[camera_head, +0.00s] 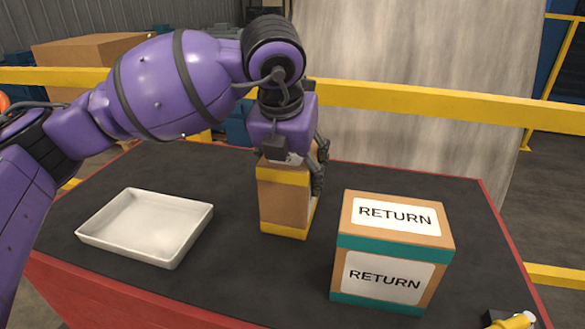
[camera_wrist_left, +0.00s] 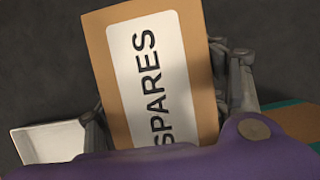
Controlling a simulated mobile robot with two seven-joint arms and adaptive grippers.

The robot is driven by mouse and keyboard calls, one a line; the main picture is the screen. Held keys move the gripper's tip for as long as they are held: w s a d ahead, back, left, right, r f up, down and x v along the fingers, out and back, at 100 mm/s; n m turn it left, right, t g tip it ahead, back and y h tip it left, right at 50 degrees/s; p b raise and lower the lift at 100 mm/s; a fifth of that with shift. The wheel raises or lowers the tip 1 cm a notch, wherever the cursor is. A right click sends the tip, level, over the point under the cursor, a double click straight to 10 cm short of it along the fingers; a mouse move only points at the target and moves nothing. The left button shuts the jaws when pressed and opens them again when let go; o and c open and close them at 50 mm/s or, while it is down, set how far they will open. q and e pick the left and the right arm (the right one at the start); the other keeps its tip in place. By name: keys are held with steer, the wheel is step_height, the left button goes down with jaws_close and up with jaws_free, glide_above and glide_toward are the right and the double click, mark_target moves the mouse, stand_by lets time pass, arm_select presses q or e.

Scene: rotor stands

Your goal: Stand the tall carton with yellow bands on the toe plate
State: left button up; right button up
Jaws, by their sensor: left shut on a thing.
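The tall carton with yellow bands (camera_head: 284,205) is upright near the middle of the dark table top; whether its base touches the table is hard to tell. The wrist view shows the carton's top (camera_wrist_left: 200,50) with a white SPARES label. My left gripper (camera_head: 293,165) points down over the carton and is shut on its upper part, with fingers on two opposite sides. The left fingers also show in the wrist view (camera_wrist_left: 168,95). I cannot make out a toe plate in either view. My right gripper is not in view.
A white tray (camera_head: 90,237) lies on the left of the dark table top (camera_head: 230,290). A RETURN carton with teal bands (camera_head: 345,222) stands close on the right. A yellow and black object (camera_head: 513,320) is cut off at bottom right. A yellow rail (camera_head: 430,104) runs behind the table.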

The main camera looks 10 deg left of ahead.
arm_select(q)
steer(key=o, duration=1.8)
steer(key=shift+f, duration=0.1)
steer(key=shift+c, duration=0.2)
